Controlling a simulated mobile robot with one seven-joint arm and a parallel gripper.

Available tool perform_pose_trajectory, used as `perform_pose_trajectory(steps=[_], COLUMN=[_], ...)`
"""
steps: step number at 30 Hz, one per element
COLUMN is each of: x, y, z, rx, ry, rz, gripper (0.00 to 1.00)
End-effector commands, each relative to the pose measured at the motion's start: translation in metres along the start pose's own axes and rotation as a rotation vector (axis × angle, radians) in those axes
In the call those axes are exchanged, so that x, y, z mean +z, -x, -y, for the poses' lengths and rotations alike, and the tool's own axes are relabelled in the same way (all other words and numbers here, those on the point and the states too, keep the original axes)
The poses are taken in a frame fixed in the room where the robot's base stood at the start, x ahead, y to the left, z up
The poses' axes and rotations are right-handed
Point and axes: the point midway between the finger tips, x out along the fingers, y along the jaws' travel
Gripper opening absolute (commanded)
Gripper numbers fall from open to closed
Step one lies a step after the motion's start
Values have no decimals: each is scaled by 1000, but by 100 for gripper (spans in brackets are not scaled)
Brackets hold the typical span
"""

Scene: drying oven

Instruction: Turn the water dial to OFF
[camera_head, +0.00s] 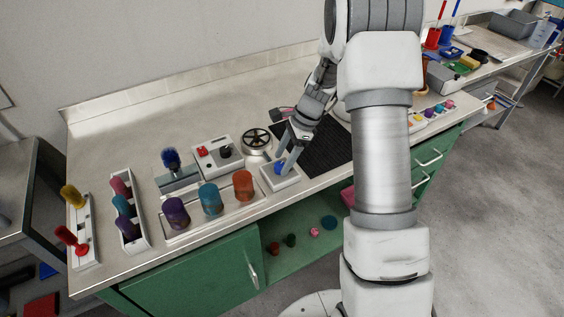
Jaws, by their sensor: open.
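A blue dial (279,168) sits on a small white box (284,183) near the front edge of the counter, left of my arm. It looks like the water dial, but no label or OFF mark is readable, so I cannot tell its setting. My gripper (284,166) points down at the blue dial, its fingers apart, one to each side of it in this view. I cannot tell whether either finger touches it. The fingers and the low resolution hide part of the dial.
A white box with red and black knobs (216,154) and a black handwheel (256,139) stand behind to the left. Purple, blue and orange cylinders (209,199) stand in a tray on the left. A black mat (318,148) lies to the right. Green cabinets are below.

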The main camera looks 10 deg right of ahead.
Motion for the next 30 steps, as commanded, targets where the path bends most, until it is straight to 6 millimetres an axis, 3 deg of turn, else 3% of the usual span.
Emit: perform_pose_trajectory(steps=[4, 13, 25, 30], x=[0, 0, 0, 0], y=[-12, -13, -13, -13], z=[0, 0, 0, 0], rx=[2, 0, 0, 1], ry=[0, 0, 0, 1], rz=[0, 0, 0, 0], gripper=[70, 70, 0, 0])
